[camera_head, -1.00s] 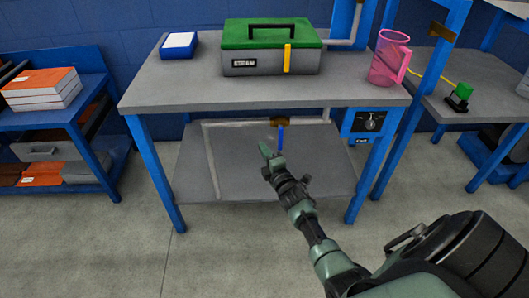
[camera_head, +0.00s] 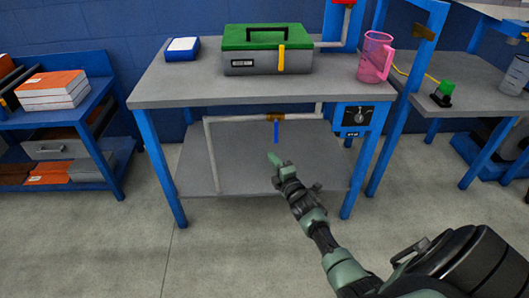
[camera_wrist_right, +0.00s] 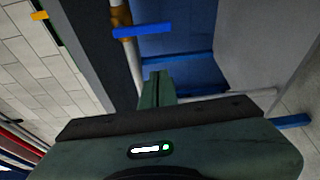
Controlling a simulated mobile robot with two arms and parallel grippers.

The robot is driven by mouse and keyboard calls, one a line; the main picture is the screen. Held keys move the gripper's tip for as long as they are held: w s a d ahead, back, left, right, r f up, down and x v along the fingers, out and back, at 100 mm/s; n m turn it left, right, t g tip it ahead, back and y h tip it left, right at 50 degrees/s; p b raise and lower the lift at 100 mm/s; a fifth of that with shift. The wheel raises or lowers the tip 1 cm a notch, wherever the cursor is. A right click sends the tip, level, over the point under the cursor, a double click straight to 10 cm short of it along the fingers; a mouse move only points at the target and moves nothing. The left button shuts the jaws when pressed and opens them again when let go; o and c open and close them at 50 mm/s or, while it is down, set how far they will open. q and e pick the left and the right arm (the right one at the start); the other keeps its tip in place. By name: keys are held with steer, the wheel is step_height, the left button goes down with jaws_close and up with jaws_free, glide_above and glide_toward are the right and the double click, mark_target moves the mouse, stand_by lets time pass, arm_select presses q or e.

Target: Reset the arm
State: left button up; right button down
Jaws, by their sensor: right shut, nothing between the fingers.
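My right gripper (camera_head: 274,160) reaches in from the lower right of the head view. Its green fingers are shut with nothing between them, in front of the workbench's lower shelf (camera_head: 240,150). In the right wrist view the closed fingertips (camera_wrist_right: 158,85) point toward a pipe with a brass valve and a blue handle (camera_wrist_right: 142,31). The same blue handle (camera_head: 276,131) hangs down below the tabletop in the head view, a little above the fingertips in the picture. The fingers look apart from it. My left gripper is not in view.
The workbench top (camera_head: 190,90) carries a green-lidded toolbox (camera_head: 265,50), a blue box (camera_head: 182,48) and a pink jug (camera_head: 375,58). A blue panel with a black knob (camera_head: 352,117) is on its front right. A shelf with books (camera_head: 52,90) stands left. The floor in front is clear.

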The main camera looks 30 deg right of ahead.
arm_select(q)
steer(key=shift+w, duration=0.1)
